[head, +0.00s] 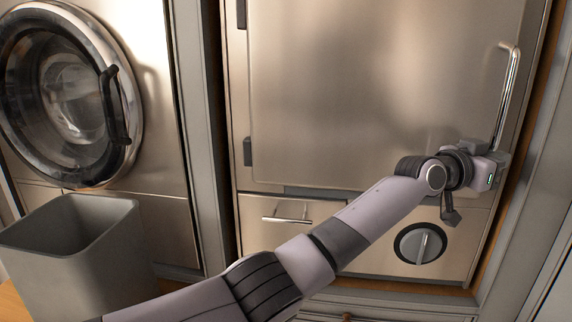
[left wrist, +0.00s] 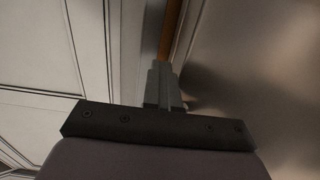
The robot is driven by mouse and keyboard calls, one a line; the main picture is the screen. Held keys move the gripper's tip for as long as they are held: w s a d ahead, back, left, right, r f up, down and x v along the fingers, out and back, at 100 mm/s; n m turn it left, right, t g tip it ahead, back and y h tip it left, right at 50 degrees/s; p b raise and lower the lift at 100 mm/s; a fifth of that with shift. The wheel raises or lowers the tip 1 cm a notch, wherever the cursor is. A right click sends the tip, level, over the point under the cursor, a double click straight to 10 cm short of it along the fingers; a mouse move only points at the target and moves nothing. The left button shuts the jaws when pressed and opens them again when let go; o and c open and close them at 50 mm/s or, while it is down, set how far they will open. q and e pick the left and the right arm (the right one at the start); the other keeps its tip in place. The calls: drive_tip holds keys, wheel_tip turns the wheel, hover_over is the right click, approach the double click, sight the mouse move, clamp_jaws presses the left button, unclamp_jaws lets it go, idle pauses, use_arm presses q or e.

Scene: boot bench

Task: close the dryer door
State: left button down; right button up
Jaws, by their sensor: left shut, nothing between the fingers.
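The dryer door (head: 370,90) is a large, flat metal panel in the middle of the head view. Dark hinges show on its left side, and a long bar handle (head: 508,90) on its right. It looks flush or nearly flush with the cabinet; a small gap cannot be ruled out. My left gripper (head: 497,158) is shut and empty at the door's lower right corner, by the handle's lower end. Whether it touches the door is unclear. In the left wrist view its shut fingers (left wrist: 162,85) point along the gap beside a shiny metal surface. My right gripper is not seen.
Below the door are a small drawer (head: 285,213) and a round dial (head: 421,243). At left stands a machine with a round glass door (head: 120,100), and a grey open bin (head: 70,250) in front. A grey frame (head: 540,160) borders the cabinet closely at right.

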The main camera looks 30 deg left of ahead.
use_arm(q)
drive_tip(key=shift+w+a+r, duration=0.1)
drive_tip(key=shift+a+r, duration=0.1)
drive_tip(key=shift+r, duration=0.15)
idle(0.5)
drive_tip(key=shift+d, duration=0.15)
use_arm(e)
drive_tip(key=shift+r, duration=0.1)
